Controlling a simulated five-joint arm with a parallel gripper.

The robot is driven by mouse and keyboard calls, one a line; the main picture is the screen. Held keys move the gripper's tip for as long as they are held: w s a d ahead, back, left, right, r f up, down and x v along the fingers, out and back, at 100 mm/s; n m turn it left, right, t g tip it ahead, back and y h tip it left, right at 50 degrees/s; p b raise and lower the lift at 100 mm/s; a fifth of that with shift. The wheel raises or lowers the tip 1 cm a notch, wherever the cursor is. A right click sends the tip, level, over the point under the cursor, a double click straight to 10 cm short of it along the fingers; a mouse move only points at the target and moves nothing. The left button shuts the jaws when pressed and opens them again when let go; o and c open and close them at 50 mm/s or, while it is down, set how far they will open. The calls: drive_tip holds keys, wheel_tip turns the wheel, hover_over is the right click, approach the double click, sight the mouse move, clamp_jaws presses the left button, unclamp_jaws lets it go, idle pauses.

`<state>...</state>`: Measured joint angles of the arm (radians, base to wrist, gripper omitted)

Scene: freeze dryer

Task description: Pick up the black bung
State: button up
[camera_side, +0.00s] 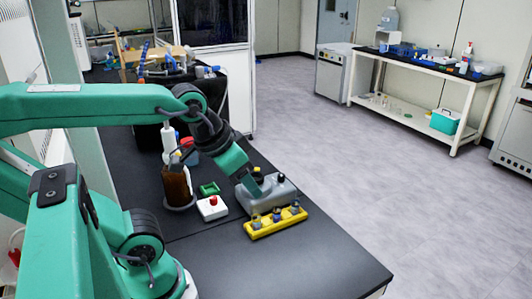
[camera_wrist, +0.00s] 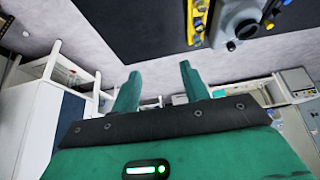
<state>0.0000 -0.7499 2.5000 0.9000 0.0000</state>
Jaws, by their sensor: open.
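A small black bung (camera_side: 281,178) shows at the right end of the rounded grey block (camera_side: 285,191) on the black bench. In the wrist view the grey block (camera_wrist: 234,12) is at the top right, with dark round parts on it; I cannot tell for sure which one is the bung. My gripper (camera_side: 256,186) hangs low over the left part of the block, left of the bung, and partly hides the block. In the wrist view its two green fingers (camera_wrist: 158,80) are apart with nothing between them.
A yellow rack (camera_side: 262,229) with several capped vials lies just in front of the block. A white box with a red button (camera_side: 212,209), a green piece (camera_side: 209,188) and a brown bottle (camera_side: 177,186) stand to the left. The bench front right (camera_side: 320,260) is clear.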

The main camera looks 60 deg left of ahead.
drive_tip(key=shift+w, duration=0.1)
drive_tip(key=shift+c, duration=0.2)
drive_tip(key=w+a+n+g+y, duration=0.1)
drive_tip(key=w+a+n+g, duration=0.3)
drive_tip(key=w+a, duration=1.05)
drive_tip(key=a+f+n, duration=0.1)
drive_tip(key=a+f, duration=0.3)
drive_tip(key=a, duration=0.3)
drive_tip(key=w+a+f+n+g, duration=0.1)
drive_tip(key=a+f+n, duration=0.1)
drive_tip(key=a+f, duration=0.3)
drive_tip(key=w+a+f+n+h, duration=0.1)
drive_tip(key=a+f, duration=0.4)
drive_tip(key=a, duration=0.4)
drive_tip(key=shift+w+a+f+n+g, duration=0.2)
drive_tip(key=shift+f+n+g, duration=0.1)
drive_tip(key=shift+n, duration=0.1)
drive_tip(key=shift+s+a+f, duration=0.15)
drive_tip(key=shift+a+f, duration=0.15)
drive_tip(key=shift+a, duration=0.05)
drive_tip(key=shift+f, duration=1.3)
drive_tip(key=shift+f, duration=0.1)
